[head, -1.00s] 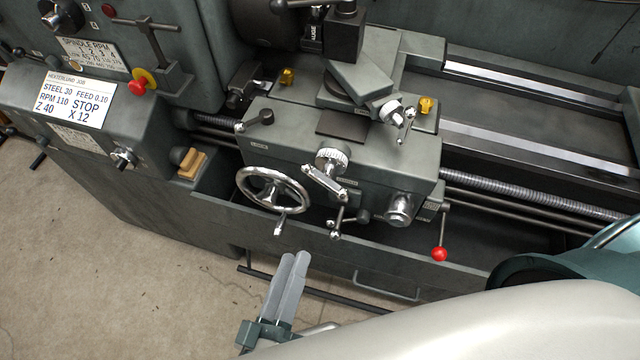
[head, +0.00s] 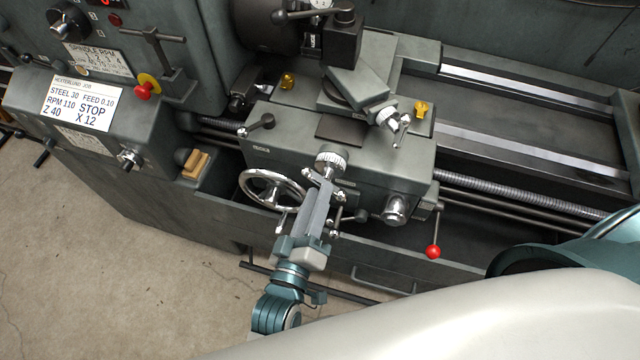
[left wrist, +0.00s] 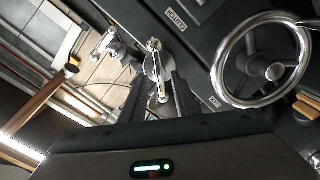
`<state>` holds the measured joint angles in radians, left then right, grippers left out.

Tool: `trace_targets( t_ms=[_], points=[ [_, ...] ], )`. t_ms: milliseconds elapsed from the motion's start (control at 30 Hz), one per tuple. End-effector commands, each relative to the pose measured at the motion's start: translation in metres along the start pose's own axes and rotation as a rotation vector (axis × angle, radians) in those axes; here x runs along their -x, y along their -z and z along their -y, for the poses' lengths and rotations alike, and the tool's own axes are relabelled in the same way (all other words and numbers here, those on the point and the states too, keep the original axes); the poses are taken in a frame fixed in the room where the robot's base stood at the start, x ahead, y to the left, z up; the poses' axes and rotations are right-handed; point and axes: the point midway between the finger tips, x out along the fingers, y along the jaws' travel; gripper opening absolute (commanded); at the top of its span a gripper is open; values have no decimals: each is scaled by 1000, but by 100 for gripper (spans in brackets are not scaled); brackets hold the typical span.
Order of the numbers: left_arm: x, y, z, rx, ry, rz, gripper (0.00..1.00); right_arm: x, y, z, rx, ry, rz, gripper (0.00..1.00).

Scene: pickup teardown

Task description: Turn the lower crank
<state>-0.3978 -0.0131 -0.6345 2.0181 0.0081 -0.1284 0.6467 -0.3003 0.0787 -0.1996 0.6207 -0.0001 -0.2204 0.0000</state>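The lower crank (head: 313,177) is a silver double-ended handle with ball ends, in front of a knurled dial on the lathe carriage. My left gripper (head: 320,196) reaches up from below, with its grey fingers at the crank and partly covering it. In the left wrist view the crank (left wrist: 157,72) lies ahead, between the two dark fingers of my left gripper (left wrist: 158,90). The fingers are apart, with a gap around the crank's lower end; I cannot tell whether either touches it. The upper crank (head: 393,122) sits above and to the right. My right gripper is out of view.
A chrome handwheel (head: 262,187) is close left of the fingers; it also shows in the left wrist view (left wrist: 222,70). A red-knobbed lever (head: 433,252) and a silver knob (head: 396,211) stand to the right. The chip tray edge (head: 365,250) runs below the carriage.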

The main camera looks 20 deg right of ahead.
Motion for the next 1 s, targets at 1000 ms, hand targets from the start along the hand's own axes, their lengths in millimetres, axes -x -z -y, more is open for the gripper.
trace_targets(
  t_ms=[1000],
  points=[
    [-23, 0, 0, -11, 1, 0, 0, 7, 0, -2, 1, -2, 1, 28]
  ],
)
